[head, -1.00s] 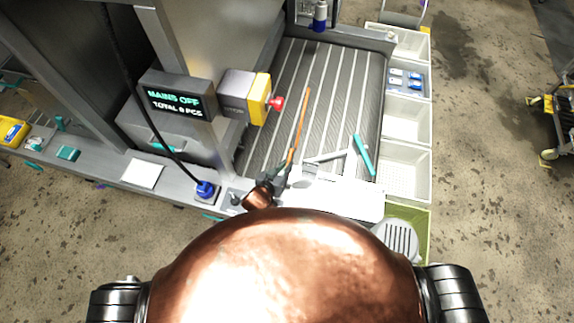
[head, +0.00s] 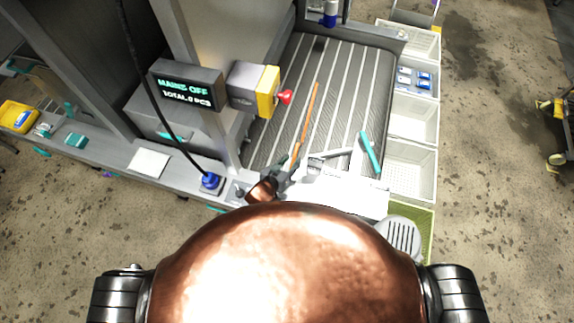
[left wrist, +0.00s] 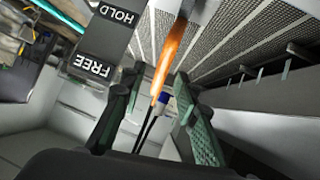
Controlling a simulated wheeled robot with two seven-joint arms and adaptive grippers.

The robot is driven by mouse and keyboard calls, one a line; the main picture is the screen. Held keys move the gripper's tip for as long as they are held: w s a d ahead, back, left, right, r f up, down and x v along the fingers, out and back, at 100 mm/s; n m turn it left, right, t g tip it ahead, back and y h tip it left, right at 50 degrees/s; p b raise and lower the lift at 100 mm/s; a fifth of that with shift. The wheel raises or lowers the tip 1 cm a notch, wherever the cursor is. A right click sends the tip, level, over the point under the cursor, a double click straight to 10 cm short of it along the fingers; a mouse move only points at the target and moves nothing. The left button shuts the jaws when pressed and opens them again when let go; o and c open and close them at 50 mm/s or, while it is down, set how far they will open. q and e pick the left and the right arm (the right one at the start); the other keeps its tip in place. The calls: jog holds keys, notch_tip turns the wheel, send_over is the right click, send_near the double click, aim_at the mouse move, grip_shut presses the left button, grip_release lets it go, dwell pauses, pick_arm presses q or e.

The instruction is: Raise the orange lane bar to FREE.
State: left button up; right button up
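The orange lane bar (head: 309,118) slants along the striped conveyor bed, its near end at my left gripper (head: 287,170). In the left wrist view the bar (left wrist: 167,65) appears between the two dark green fingers of my left gripper (left wrist: 154,85). The fingers are apart, with gaps on both sides of the bar. I cannot tell how deep the bar sits between them. A dark plate (left wrist: 105,42) with the words HOLD and FREE is beside the bar, at upper left in that view. My right gripper is not in view.
A yellow box with a red knob (head: 285,97) and a display reading MAINS OFF (head: 186,91) stand left of the bar. A teal bar (head: 370,153) lies to its right. White bins (head: 411,160) line the right edge. A black cable runs to a blue plug (head: 210,181).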

pick_arm(q)
jog(key=v, duration=1.1)
jog(key=shift+s+a, duration=0.15)
jog(key=shift+a, duration=0.05)
jog(key=shift+r, duration=0.1)
